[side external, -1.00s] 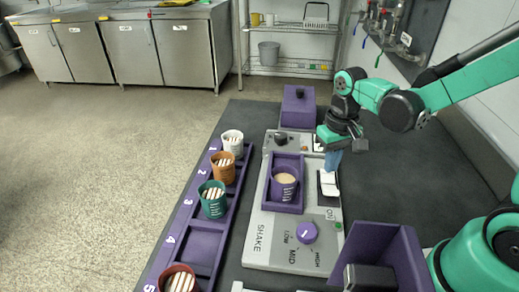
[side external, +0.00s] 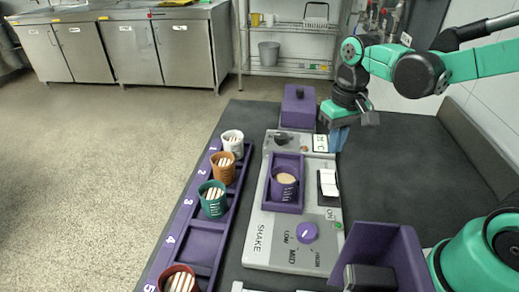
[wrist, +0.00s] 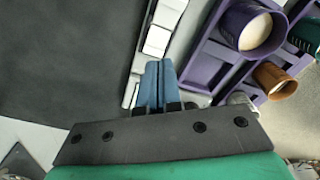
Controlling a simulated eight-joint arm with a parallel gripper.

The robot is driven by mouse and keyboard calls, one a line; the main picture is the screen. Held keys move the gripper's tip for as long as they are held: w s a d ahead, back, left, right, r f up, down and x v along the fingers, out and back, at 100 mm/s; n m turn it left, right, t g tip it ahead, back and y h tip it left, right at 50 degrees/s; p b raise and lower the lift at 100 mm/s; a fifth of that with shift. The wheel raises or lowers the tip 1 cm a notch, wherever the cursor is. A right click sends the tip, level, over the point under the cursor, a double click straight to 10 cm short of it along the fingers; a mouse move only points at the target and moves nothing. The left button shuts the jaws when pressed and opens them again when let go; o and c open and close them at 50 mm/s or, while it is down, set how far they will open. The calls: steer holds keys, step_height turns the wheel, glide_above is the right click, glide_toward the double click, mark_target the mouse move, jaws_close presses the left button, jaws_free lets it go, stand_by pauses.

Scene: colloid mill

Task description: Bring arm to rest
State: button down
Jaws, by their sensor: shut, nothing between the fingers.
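My gripper (side external: 339,138) has blue fingers and is shut with nothing between them. In the side external view it hangs above the back right of the grey shaker machine (side external: 264,229), near the display. The wrist view shows the closed fingers (wrist: 157,84) pointing toward the white rocker switch (side external: 328,183), which also shows there (wrist: 157,40). The fingers look apart from the switch. A purple cup (side external: 284,186) with pale contents sits in the machine's purple holder (side external: 296,166). The purple dial (side external: 307,232) is at the front of the panel.
A purple numbered rack (side external: 205,240) left of the machine holds a white cup (side external: 232,143), an orange cup (side external: 223,168), a green cup (side external: 212,200) and a dark red cup (side external: 178,280). Slot 4 is empty. A purple bin (side external: 377,245) stands front right. The dark table is clear at right.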

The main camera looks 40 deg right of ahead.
steer(key=shift+s+a+r+n+t, duration=0.25)
steer(key=shift+a+r+n+t, duration=0.3)
steer(key=shift+t, duration=0.6)
steer(key=shift+s+a+r+n+t, duration=0.35)
steer(key=shift+a+r+t, duration=0.3)
steer(key=shift+t, duration=0.45)
steer(key=shift+s+a+r+n+t, duration=0.15)
steer(key=shift+a+r+n+t, duration=0.45)
steer(key=shift+t, duration=0.55)
